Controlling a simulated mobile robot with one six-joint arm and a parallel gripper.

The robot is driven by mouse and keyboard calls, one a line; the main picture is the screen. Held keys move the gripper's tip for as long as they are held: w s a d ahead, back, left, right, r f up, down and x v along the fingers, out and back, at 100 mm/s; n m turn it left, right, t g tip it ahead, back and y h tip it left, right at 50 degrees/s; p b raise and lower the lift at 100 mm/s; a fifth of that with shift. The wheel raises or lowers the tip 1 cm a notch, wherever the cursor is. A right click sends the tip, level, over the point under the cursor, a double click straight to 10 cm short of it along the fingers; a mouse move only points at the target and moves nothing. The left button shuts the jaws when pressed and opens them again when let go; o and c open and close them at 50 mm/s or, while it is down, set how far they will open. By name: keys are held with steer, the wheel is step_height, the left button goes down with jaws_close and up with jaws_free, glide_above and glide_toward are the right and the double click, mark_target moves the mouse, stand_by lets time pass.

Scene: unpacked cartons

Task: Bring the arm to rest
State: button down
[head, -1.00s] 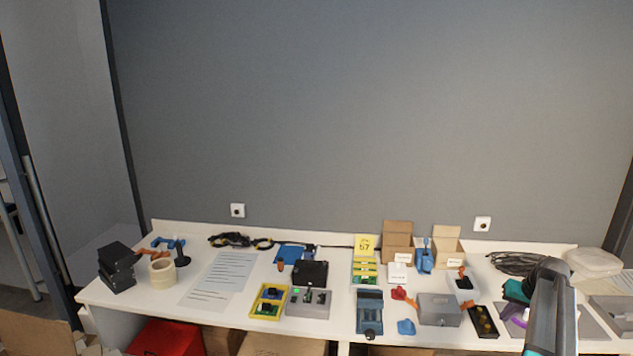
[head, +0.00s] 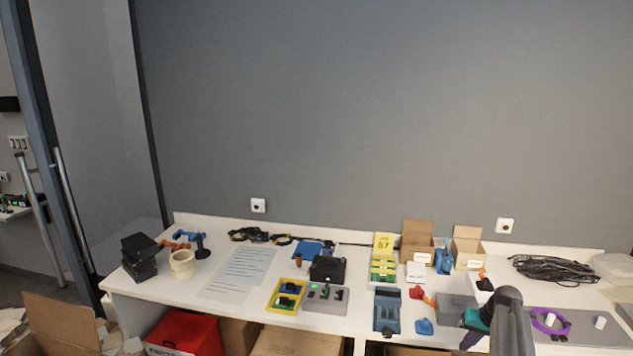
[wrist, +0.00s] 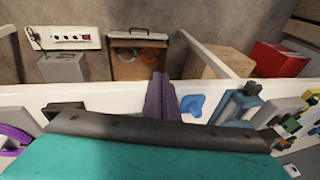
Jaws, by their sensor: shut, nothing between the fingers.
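My gripper (head: 470,339) has purple fingers and a teal body, and hangs at the table's front edge on the right side in the head view. In the wrist view my gripper (wrist: 161,97) shows its two purple fingers pressed together, with nothing between them. The fingers point past the white table's front edge (wrist: 85,98), toward the space under it. My dark arm comes in from the bottom right of the head view and hides part of the table.
A blue piece (head: 424,326), a grey box (head: 455,308) and a blue device (head: 387,312) lie close to my gripper. Under the table are a red box (head: 182,333) and cartons (wrist: 208,65). The air above the table is clear.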

steer(key=s+a+f+n+g+b, duration=0.1)
steer(key=s+a+f+g, duration=0.1)
steer(key=s+a+f, duration=0.5)
steer(key=s+a+f+n+g+y, duration=0.1)
steer(key=s+a+f, duration=0.3)
steer(key=a+f, duration=0.6)
steer(key=s+a+f+n+g+b, duration=0.1)
steer(key=s+a+f+g, duration=0.1)
steer(key=s+a+f, duration=0.6)
steer(key=s+a+f+g+h, duration=0.1)
steer(key=s+a+f, duration=0.1)
steer(key=s, duration=0.5)
steer(key=s+a+f+g+b, duration=0.1)
steer(key=s+a, duration=0.3)
steer(key=s, duration=0.4)
steer(key=s+a+f+g+h, duration=0.1)
steer(key=s+a+f, duration=0.2)
steer(key=s, duration=0.5)
steer(key=shift+f+n+g+h, duration=0.2)
steer(key=shift+n+g+h, duration=0.1)
steer(key=shift+g, duration=0.1)
